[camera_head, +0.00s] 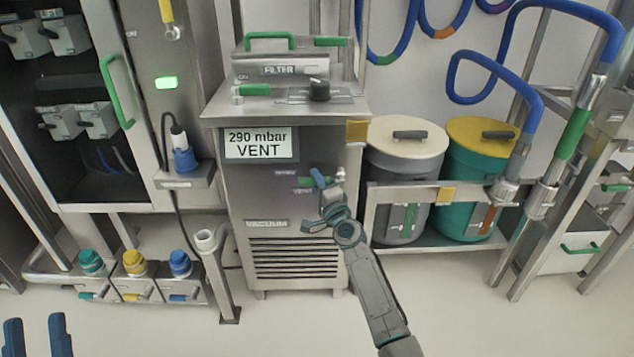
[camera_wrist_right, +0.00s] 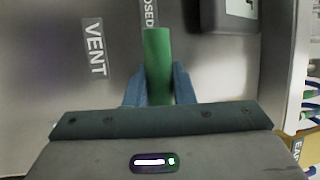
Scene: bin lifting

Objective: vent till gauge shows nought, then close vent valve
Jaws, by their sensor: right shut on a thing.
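The gauge display (camera_head: 258,145) on the steel vacuum unit (camera_head: 236,195) reads "290 mbar VENT". The vent valve's green handle (camera_head: 305,182) is on the unit's front, below and right of the display. My right gripper (camera_head: 319,179) is at this handle. In the right wrist view the green handle (camera_wrist_right: 157,65) stands between the blue fingers of my right gripper (camera_wrist_right: 157,75), which is shut on it. A "VENT" label (camera_wrist_right: 95,45) lies to its left; a partly cut-off label ending "OSED" is above it. My left gripper (camera_head: 34,318) is low at the left, open and empty.
A filter box (camera_head: 283,68) and a black knob (camera_head: 319,90) sit on top of the unit. Lidded bins (camera_head: 405,135) stand in a rack at the right. Teal, yellow and blue-capped fittings (camera_head: 133,262) line a low shelf at the left. The front floor is clear.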

